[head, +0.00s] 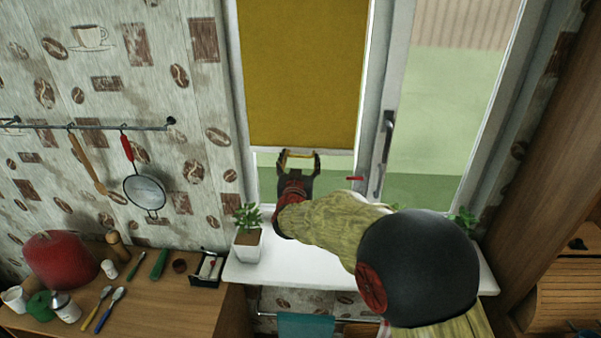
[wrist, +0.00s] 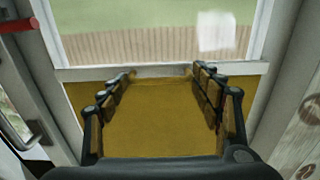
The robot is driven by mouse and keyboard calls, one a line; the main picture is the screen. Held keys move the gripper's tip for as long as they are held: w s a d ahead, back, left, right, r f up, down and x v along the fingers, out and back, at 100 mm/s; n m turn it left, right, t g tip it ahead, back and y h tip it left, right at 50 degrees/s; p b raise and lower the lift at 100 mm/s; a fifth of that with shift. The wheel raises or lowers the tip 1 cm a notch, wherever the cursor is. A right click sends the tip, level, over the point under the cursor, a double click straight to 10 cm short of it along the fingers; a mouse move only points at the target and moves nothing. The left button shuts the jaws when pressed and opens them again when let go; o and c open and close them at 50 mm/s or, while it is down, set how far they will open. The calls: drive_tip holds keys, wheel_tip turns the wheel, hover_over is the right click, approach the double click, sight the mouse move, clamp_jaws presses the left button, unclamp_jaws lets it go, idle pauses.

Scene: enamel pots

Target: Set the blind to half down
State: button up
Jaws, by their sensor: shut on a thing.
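The yellow blind (head: 303,70) hangs over the left window pane, running from the top of the picture down to a pale bottom bar. Below the bar a strip of bare glass shows. My gripper (head: 298,154) is at the middle of that lower edge, shut on the blind's bottom bar. In the wrist view, the blind (wrist: 155,125) fills the space between the fingers, and my gripper (wrist: 160,72) has its fingertips at the pale bottom bar (wrist: 85,73). A red marker (head: 355,178) sticks out at the right window frame, lower than the blind's edge; it also shows in the wrist view (wrist: 18,25).
A potted plant (head: 248,235) stands on the white sill (head: 285,265), left of my arm. Another plant (head: 463,220) is at the right. A window handle (head: 388,135) is on the middle frame. A wooden counter (head: 150,300) holds pots and spoons at the lower left.

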wheel_tip(320, 180, up, 29)
drive_tip(key=p, duration=1.6)
drive_tip(key=shift+r, duration=0.15)
drive_tip(key=shift+a, duration=0.1)
drive_tip(key=o, duration=1.3)
drive_tip(key=shift+o, duration=0.8)
drive_tip(key=shift+a, duration=0.15)
drive_tip(key=s, duration=1.2)
drive_tip(key=shift+a, duration=0.15)
